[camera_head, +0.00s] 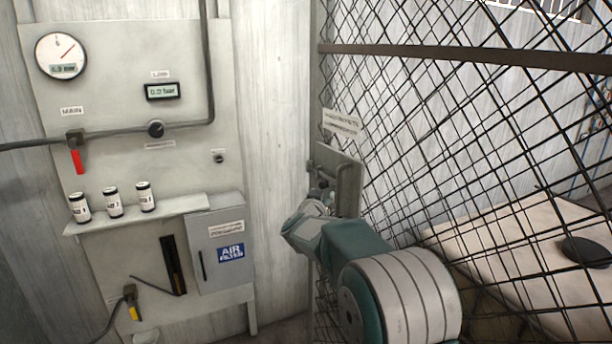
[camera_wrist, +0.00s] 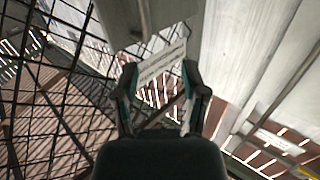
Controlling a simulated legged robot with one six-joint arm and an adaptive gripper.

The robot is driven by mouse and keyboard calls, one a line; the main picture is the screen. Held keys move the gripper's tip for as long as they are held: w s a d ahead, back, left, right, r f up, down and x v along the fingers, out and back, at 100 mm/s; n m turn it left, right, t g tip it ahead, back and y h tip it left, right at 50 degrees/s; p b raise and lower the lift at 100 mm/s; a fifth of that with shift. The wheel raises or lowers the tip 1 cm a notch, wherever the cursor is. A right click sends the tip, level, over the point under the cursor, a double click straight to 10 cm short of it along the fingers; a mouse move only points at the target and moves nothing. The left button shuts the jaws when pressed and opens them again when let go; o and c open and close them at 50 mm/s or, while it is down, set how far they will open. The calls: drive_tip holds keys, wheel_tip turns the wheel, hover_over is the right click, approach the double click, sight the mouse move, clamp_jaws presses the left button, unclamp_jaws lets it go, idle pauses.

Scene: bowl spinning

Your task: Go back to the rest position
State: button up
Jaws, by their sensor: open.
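My gripper (camera_wrist: 160,92) is open in the wrist view, with its two dark and teal fingers spread apart. Nothing is held between them. A white sign (camera_wrist: 163,62) shows beyond and between the fingers. In the head view my teal and white arm reaches away from the lower right, and its end is close to a grey plate (camera_head: 345,170) at the edge of the mesh fence. The fingers are hard to make out there, and I cannot tell whether they touch the plate.
The mesh fence (camera_head: 450,120) fills the right side. Behind it is a pale table (camera_head: 500,245) with a dark round object (camera_head: 586,251). On the left stand a panel (camera_head: 120,65), a shelf (camera_head: 185,212) with three small cans (camera_head: 113,203), and a grey air filter box (camera_head: 215,262).

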drive_tip(key=s+d+r+n+g+y, duration=0.1)
drive_tip(key=s+r+n+g+y, duration=0.2)
drive_tip(key=s, duration=0.7)
drive_tip(key=s+d+r+n+g+y, duration=0.15)
drive_tip(key=s+r+y, duration=0.3)
drive_tip(key=s, duration=0.55)
drive_tip(key=s+d+f+g, duration=0.2)
drive_tip(key=s+f, duration=0.2)
drive_tip(key=s, duration=0.6)
drive_tip(key=s+d+f+g+h, duration=0.1)
drive_tip(key=s+f, duration=0.3)
drive_tip(key=s, duration=0.6)
drive_tip(key=s+d+f+g+h, duration=0.1)
drive_tip(key=s+d+f+g, duration=0.2)
drive_tip(key=s, duration=0.7)
drive_tip(key=shift+d+f+m+g, duration=0.35)
drive_tip(key=shift+d+f, duration=0.15)
drive_tip(key=shift+f, duration=0.1)
drive_tip(key=shift+w+a, duration=0.1)
drive_tip(key=shift+a, duration=0.05)
